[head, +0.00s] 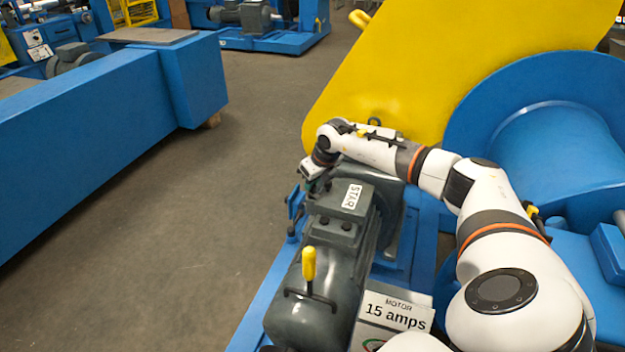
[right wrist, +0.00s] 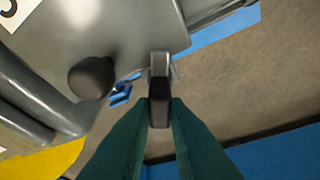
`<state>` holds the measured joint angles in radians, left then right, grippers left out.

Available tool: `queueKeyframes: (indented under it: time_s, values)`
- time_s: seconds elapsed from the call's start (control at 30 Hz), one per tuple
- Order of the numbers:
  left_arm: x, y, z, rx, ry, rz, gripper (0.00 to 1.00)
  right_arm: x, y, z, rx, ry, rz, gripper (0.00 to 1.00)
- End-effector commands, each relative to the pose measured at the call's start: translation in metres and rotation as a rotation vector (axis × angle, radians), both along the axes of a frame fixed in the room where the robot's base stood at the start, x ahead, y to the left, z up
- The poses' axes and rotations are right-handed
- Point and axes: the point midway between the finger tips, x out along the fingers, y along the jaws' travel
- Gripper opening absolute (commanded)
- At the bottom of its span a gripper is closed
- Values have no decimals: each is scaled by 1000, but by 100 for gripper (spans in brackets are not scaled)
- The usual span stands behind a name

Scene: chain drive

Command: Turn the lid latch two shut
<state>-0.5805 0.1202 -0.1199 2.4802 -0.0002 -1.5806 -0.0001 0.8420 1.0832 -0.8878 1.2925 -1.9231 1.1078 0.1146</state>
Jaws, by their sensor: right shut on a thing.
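My right gripper (head: 314,180) is at the far-left edge of the grey motor's terminal box (head: 340,213), which carries a STAR label. In the right wrist view its two teal fingers (right wrist: 160,108) are shut on a small latch (right wrist: 160,64), a narrow grey and dark lever at the edge of the box lid. The latch's lower end is between the fingertips; its upper end meets the lid edge. A round dark knob (right wrist: 91,78) stands on the lid beside it, apart from the fingers. In the head view the latch is hidden by the gripper. My left gripper is not in view.
A yellow-handled lever (head: 309,265) stands on the motor in front of the box. A yellow guard (head: 400,70) rises behind my right arm. A sign reading 15 amps (head: 396,312) is at the front. Open floor (head: 190,230) lies to the left.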

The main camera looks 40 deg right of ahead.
Motion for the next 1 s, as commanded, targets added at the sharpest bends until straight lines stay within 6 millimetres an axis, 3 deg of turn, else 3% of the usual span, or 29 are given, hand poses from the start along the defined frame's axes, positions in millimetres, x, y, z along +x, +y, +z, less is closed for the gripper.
queueKeyframes:
  time_s: [0.5, 1.0]
  values:
    - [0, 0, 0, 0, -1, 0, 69, 1, -1, 1, -1, -4, 385, 0]
    - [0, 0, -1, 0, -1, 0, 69, 1, -1, 1, -3, -2, 489, 0]
